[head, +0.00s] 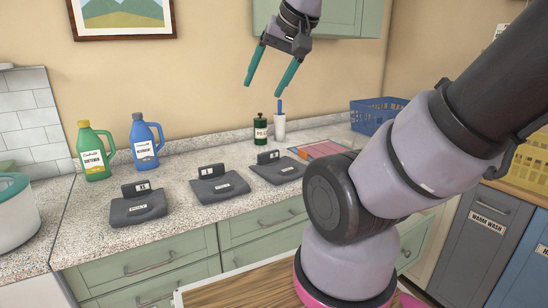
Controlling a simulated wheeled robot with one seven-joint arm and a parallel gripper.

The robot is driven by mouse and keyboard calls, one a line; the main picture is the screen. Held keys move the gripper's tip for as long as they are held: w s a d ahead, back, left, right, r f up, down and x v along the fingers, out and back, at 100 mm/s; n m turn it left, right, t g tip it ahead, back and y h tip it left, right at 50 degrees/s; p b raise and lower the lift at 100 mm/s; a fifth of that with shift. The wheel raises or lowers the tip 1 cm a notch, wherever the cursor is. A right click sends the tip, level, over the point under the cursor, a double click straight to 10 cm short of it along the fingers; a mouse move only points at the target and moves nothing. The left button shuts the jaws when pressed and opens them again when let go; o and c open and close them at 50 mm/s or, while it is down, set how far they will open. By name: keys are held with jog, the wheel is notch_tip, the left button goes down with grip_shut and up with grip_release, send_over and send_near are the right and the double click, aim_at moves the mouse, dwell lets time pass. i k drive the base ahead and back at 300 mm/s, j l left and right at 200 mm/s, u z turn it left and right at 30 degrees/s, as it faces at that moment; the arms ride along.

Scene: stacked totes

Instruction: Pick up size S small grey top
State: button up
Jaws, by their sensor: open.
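Three folded dark grey tops lie in a row on the speckled counter, each with a small upright dark tag behind it and a white label on its front. The left top (138,212) has a tag that seems to read XL. The middle top (219,190) and the right top (278,174) have tags too small for me to read surely, so I cannot tell which top is size S. My gripper (265,85) is open and empty, its teal fingers pointing down, high above the back of the counter and apart from all the tops.
A green bottle (94,152) and a blue bottle (145,143) stand at the back left. A blue basket (375,114) is at the back right. The counter (85,234) is clear in front of the tops.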

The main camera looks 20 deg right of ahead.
aim_at(213, 184)
jog(key=i+l+u, duration=0.2)
jog(key=i+u, duration=0.15)
jog(key=i+l+u, duration=0.35)
jog(key=k+j, duration=0.05)
